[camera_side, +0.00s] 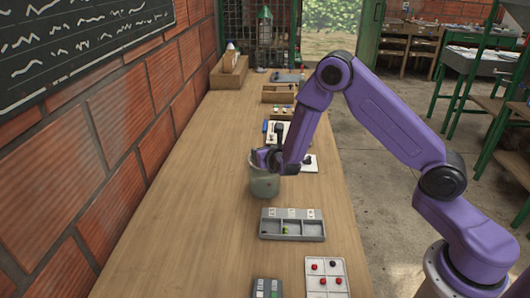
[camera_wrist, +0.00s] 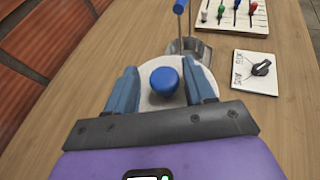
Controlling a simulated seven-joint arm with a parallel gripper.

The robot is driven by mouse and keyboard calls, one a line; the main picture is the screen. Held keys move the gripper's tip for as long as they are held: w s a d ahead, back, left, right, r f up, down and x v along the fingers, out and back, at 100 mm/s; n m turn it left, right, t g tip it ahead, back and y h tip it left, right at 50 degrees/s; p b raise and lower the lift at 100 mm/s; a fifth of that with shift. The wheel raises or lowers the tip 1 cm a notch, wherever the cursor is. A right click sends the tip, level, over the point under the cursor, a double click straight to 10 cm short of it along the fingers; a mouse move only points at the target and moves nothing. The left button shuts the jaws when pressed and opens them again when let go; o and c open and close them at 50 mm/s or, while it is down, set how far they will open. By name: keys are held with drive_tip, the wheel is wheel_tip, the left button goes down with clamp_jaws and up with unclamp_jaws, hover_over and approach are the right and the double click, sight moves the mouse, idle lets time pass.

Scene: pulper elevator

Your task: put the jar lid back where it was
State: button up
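The jar (camera_side: 265,187) is a grey-green, see-through vessel standing upright on the bench in the side view. My gripper (camera_side: 262,160) is at its top and hides most of its rim there. In the wrist view the jar lid (camera_wrist: 150,102) is a pale round disc with a blue knob (camera_wrist: 165,81). My gripper (camera_wrist: 162,88) has one blue finger on each side of the knob. The fingers look apart, with a gap showing at the left of the knob. Whether the lid rests on the jar is hidden.
A grey compartment tray (camera_side: 292,231) and a white panel with red knobs (camera_side: 326,277) lie nearer the camera. A dial card (camera_wrist: 255,72), a slider board (camera_wrist: 236,14) and a metal holder with a blue-handled rod (camera_wrist: 190,48) lie beyond. The bench left of the jar is clear.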

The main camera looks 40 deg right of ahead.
drive_tip(key=shift+s+d+f, duration=0.1)
drive_tip(key=shift+s+d, duration=0.05)
drive_tip(key=v, duration=1.2)
drive_tip(key=s+d+r+m+g+h, duration=0.1)
drive_tip(key=s+d+r+m+g, duration=0.15)
drive_tip(key=s+m, duration=0.35)
drive_tip(key=s+d+r+m+g+h, duration=0.2)
drive_tip(key=s+r+m+g, duration=0.1)
drive_tip(key=s+m, duration=0.3)
drive_tip(key=s+a+r+m+g+y, duration=0.1)
drive_tip(key=s+a+m+g+y, duration=0.2)
drive_tip(key=s, duration=0.7)
drive_tip(key=s+a+r+m+g+y, duration=0.1)
drive_tip(key=s+a+m+g+y, duration=0.2)
drive_tip(key=s, duration=0.8)
drive_tip(key=shift+a+m+g+y, duration=0.3)
drive_tip(key=shift+m+g+y, duration=0.15)
drive_tip(key=shift+y, duration=0.75)
